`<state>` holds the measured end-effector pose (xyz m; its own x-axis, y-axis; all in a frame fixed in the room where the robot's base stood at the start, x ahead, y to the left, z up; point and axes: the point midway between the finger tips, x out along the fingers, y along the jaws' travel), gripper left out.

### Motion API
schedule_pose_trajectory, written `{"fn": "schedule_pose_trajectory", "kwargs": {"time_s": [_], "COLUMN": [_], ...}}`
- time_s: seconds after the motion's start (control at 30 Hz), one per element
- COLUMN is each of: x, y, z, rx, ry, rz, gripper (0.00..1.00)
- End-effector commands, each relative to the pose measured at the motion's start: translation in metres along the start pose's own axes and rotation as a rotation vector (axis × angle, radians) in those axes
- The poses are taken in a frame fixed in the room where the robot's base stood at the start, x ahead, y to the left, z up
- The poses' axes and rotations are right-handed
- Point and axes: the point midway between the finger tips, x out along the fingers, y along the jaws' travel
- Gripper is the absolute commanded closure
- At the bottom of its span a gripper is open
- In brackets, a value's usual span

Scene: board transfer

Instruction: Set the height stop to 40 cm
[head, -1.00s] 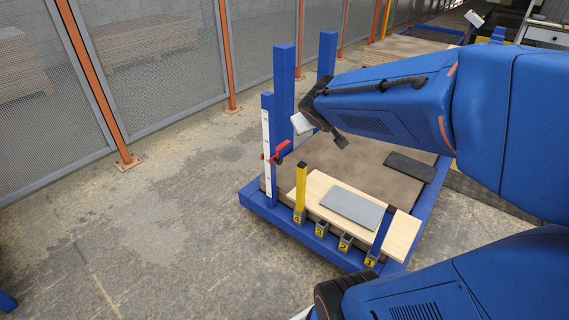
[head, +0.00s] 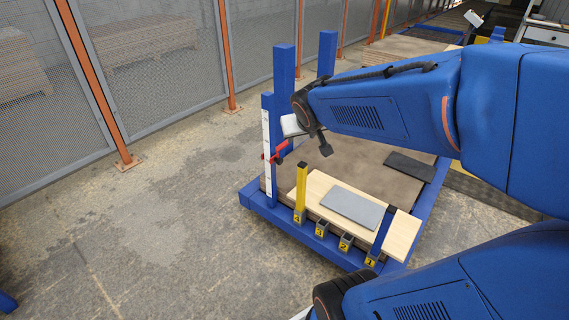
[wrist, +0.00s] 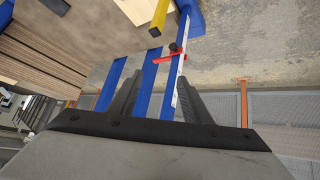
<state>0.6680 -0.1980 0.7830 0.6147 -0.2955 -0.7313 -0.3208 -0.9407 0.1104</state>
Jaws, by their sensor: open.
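The red height stop (head: 275,153) sits on the blue post with a white scale strip (head: 266,150) at the far left corner of the blue board stand. It also shows in the wrist view (wrist: 168,56), with a dark knob, beyond my fingertips. The scale marks are too small to read. My gripper shows in the wrist view (wrist: 157,90) with its two dark fingers apart and nothing between their tips. The stop lies ahead of the fingers, apart from them. In the head view my wrist is just right of the post, above the stop, and hides part of the gripper.
A yellow post (head: 301,188) stands close to the scale post. Numbered sockets and a shorter blue post (head: 382,232) line the front edge. A grey plate (head: 352,206) lies on a pale board, and a dark plate (head: 410,166) behind. Tall blue uprights (head: 284,85) stand behind the stop.

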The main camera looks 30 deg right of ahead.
Motion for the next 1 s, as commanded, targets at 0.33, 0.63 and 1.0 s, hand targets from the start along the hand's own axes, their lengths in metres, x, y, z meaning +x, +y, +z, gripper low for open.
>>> {"fn": "schedule_pose_trajectory", "kwargs": {"time_s": [0.33, 0.63, 1.0], "x": [0.07, 0.152, 0.244], "y": [0.027, 0.051, 0.069], "z": [-0.058, -0.099, -0.097], "rx": [0.081, 0.155, 0.28], "ry": [0.119, 0.226, 0.257], "rz": [0.006, -0.09, -0.342], "gripper": [0.56, 0.56, 0.56]}}
